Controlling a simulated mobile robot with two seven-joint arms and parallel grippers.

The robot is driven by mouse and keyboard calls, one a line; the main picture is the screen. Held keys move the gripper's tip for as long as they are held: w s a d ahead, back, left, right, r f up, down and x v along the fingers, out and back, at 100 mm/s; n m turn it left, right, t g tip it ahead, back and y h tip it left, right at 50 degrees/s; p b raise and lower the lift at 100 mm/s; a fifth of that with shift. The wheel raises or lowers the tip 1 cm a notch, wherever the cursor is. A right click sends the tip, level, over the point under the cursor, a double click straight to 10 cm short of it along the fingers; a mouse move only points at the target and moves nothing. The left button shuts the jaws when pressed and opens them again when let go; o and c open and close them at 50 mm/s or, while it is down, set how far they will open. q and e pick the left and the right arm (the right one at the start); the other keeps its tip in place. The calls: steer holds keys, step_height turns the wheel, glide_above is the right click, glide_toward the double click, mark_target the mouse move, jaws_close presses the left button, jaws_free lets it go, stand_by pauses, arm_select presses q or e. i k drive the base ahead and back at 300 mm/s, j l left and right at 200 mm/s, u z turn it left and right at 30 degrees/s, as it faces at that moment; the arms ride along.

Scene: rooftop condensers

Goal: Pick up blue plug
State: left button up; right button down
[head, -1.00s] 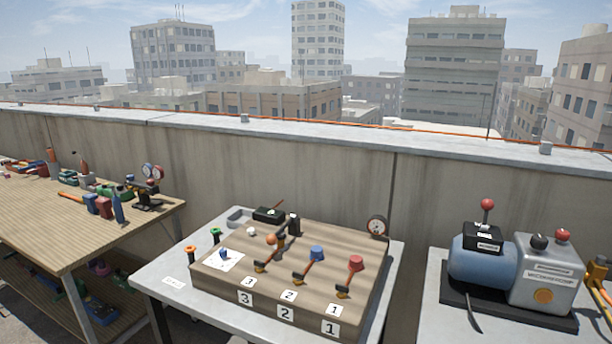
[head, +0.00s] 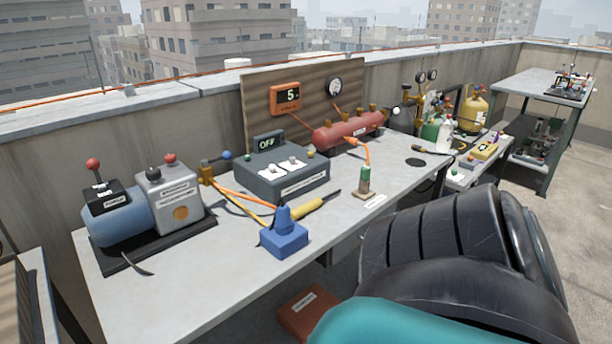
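A blue plug-like piece (head: 284,218) stands upright on a blue block (head: 284,239) near the front edge of the grey bench (head: 185,290). I cannot tell whether the two are one part. Orange and yellow hoses run from the valve area at the back left to near it. A yellow-handled tool (head: 308,207) lies just to its right. Part of my own arm, black and teal, fills the lower right. Neither of my gripper's fingers shows.
A vacuum pump (head: 150,205) stands at the bench's left. A grey box marked OFF (head: 282,170), a red tank (head: 348,132) and a green-topped fitting (head: 365,180) stand behind and right. A red box (head: 310,310) lies below the bench. The front left bench top is clear.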

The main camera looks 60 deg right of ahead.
mark_target(284, 221)
steer(key=z, duration=1.95)
steer(key=u, duration=0.85)
steer(key=l+u, duration=0.75)
steer(key=u, duration=0.25)
steer(key=k+l+u, duration=0.2)
steer(key=l, duration=0.2)
steer(key=k+l+u, duration=0.2)
steer(key=l, duration=0.2)
